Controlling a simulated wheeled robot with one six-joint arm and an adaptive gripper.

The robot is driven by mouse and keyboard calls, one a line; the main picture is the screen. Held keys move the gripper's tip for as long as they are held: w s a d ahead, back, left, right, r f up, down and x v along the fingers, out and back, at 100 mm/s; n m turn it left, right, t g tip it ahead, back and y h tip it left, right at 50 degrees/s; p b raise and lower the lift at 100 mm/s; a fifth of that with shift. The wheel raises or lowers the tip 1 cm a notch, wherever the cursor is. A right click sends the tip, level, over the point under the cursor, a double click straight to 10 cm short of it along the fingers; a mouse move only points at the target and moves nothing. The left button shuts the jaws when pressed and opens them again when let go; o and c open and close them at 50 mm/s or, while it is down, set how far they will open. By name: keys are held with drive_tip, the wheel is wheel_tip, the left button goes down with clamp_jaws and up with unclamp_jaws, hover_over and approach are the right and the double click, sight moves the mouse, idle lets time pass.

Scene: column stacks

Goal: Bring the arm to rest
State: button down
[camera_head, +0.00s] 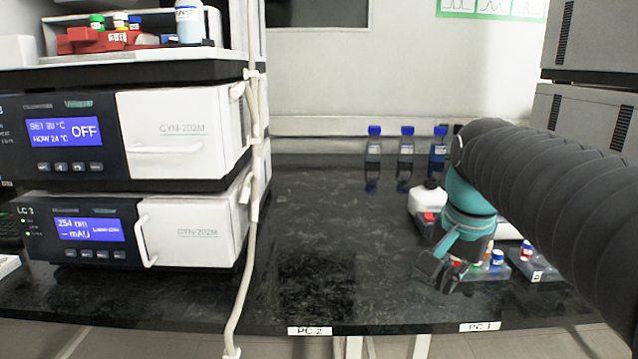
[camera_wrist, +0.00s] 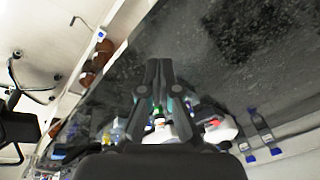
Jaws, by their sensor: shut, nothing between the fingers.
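My gripper (camera_head: 447,270) is at the right of the bench in the head view, near the front edge and above the black counter (camera_head: 330,235). Its dark fingers point down and to the left. In the wrist view my gripper (camera_wrist: 158,64) shows its two fingers closed together at the tips, with nothing held between them. My dark ribbed arm comes in from the right and hides part of the bench behind it.
Several blue-capped bottles (camera_head: 406,143) stand at the back. Stacked instruments (camera_head: 180,135) fill the left, with a pale hose (camera_head: 250,200) beside them. The middle counter is clear.

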drive_tip(key=s+a+f+n+t, duration=0.2)
drive_tip(key=s+a+f+n, duration=0.2)
drive_tip(key=s+f+n, duration=0.5)
drive_tip(key=s+f, duration=0.2)
drive_tip(key=s, duration=0.1)
drive_tip(key=shift+s+f+t, duration=0.3)
drive_tip(key=shift+t, duration=0.1)
